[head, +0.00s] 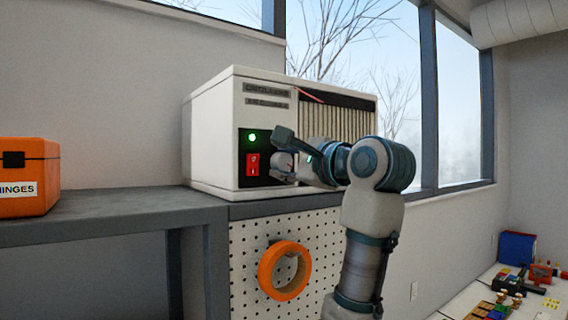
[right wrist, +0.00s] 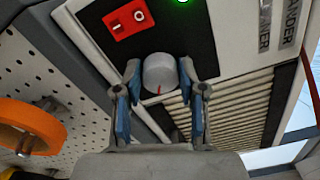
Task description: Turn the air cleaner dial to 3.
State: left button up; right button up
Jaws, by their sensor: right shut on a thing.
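The air cleaner (head: 212,130) is a white box on the shelf, with a dark control panel holding a lit green light (head: 252,137) and a red rocker switch (head: 253,164). In the right wrist view the dial (right wrist: 159,74) is a light grey knob with a red pointer mark near its lower edge. My right gripper (right wrist: 160,82) has its two fingers on either side of the dial and is shut on it. In the head view my right gripper (head: 283,155) hides the dial. No numbers around the dial can be made out. My left gripper is not in view.
An orange box (head: 28,178) labelled "HINGES" stands on the grey shelf (head: 110,212) at the left. An orange tape ring (head: 284,270) hangs on the pegboard below the air cleaner. Colourful toys lie on a white surface at the lower right.

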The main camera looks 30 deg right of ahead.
jog(key=shift+w+f, duration=0.2)
jog(key=shift+f, duration=0.1)
jog(key=o, duration=1.1)
jog(key=shift+s, duration=0.1)
jog(key=shift+o, duration=0.2)
jog(key=shift+d, duration=0.2)
jog(key=s+d, duration=0.1)
jog(key=s, duration=1)
jog(key=shift+s, duration=0.35)
